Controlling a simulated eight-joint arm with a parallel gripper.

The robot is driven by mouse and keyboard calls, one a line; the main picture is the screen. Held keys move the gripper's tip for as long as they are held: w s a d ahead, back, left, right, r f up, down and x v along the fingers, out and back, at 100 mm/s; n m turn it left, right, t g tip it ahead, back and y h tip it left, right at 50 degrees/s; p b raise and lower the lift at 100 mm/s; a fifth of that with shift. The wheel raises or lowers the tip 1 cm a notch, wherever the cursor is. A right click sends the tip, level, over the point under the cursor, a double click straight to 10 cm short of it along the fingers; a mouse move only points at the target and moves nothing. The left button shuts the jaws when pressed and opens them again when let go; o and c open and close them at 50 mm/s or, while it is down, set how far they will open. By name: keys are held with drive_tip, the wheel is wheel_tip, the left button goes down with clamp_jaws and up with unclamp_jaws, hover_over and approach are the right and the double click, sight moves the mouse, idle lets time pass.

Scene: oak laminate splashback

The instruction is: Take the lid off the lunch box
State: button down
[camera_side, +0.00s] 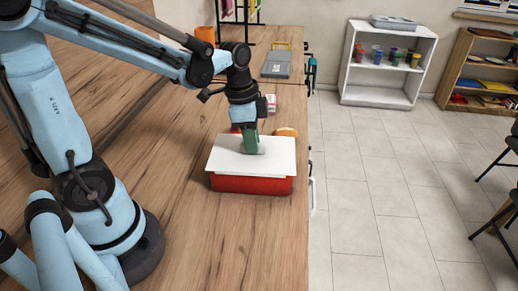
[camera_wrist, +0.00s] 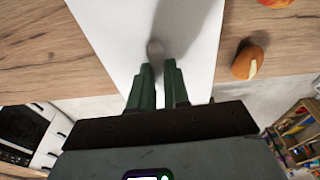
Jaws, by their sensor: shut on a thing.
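The lunch box is a red box (camera_side: 250,185) on the wooden counter. Its flat white lid (camera_side: 222,155) covers the top, and it fills much of the wrist view (camera_wrist: 195,30). I cannot tell whether a small gap lies between lid and box. My gripper (camera_side: 251,146) points down at the middle of the lid, its green fingers shut on the lid's small grey knob. In the wrist view the green fingertips (camera_wrist: 158,66) stand close together, with the knob (camera_wrist: 155,48) just at their ends. The inside of the box is hidden.
A brown bread roll (camera_wrist: 250,62) lies close beside the box.

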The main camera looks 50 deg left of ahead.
drive_tip(key=shift+r, duration=0.15)
drive_tip(key=shift+r, duration=0.5)
drive_tip(key=r, duration=0.1)
drive_tip(key=d+r, duration=0.1)
drive_tip(key=r, duration=0.1)
drive_tip(key=shift+s+r, duration=0.2)
drive_tip(key=s+d+r, duration=0.5)
drive_tip(key=d+r, duration=0.1)
drive_tip(key=d, duration=0.3)
drive_tip(key=shift+d+r, duration=0.15)
drive_tip(key=shift+d, duration=0.05)
drive_tip(key=shift+r, duration=0.1)
drive_tip(key=shift+r, duration=1.4)
